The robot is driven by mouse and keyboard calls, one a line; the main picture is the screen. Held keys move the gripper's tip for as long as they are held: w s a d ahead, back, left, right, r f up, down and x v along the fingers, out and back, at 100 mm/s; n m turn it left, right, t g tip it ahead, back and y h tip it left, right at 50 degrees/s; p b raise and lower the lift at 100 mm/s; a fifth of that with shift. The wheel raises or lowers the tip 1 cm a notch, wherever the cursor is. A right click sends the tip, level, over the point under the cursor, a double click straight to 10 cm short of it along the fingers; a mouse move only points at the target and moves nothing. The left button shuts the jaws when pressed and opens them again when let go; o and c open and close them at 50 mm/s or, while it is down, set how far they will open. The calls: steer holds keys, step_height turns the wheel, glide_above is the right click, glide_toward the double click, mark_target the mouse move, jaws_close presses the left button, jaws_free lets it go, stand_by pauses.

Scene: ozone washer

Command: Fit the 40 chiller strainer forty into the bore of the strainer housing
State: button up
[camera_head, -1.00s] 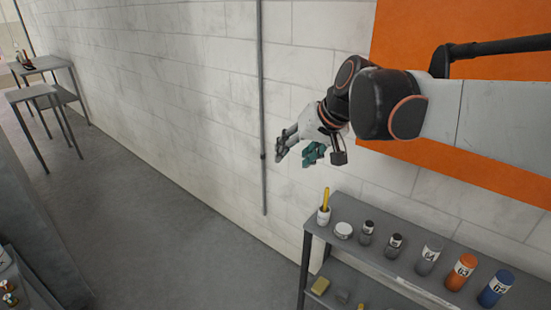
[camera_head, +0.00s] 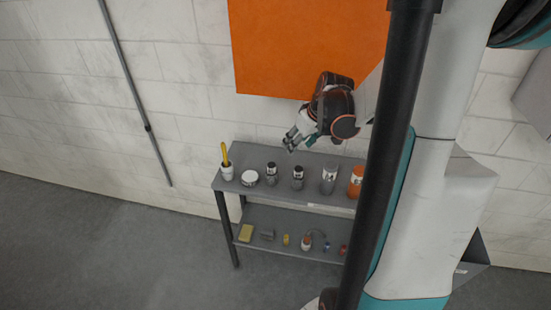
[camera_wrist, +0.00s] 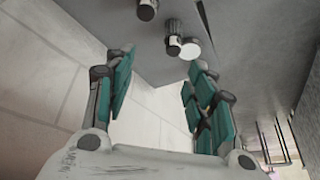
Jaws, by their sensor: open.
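My gripper (camera_head: 292,143) is open and empty, above the back of the grey shelf unit's top (camera_head: 248,157). In the wrist view its open fingers (camera_wrist: 160,72) point toward the shelf top, with nothing between them. Two small dark-capped cylinders stand there, a left one (camera_head: 272,174) and a right one (camera_head: 298,178). A taller grey cylinder (camera_head: 329,180) and an orange cylinder (camera_head: 356,183) stand to their right. I cannot tell which is strainer forty, since the labels are too small to read. I cannot make out the strainer housing or its bore.
A white cup (camera_head: 227,172) with a yellow-handled tool and a round white tin (camera_head: 249,178) stand at the shelf's left end. The lower shelf holds small items, including a yellow block (camera_head: 246,233). An orange panel (camera_head: 300,45) is on the wall behind. The floor at left is clear.

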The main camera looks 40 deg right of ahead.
steer(key=s+d+f, duration=0.3)
steer(key=b, duration=0.3)
glide_above(300, 169)
steer(key=s, duration=0.2)
step_height(300, 169, down, 7)
steer(key=shift+b+x, duration=1.4)
steer(key=shift+x, duration=1.5)
steer(key=shift+s, duration=0.25)
jaws_close()
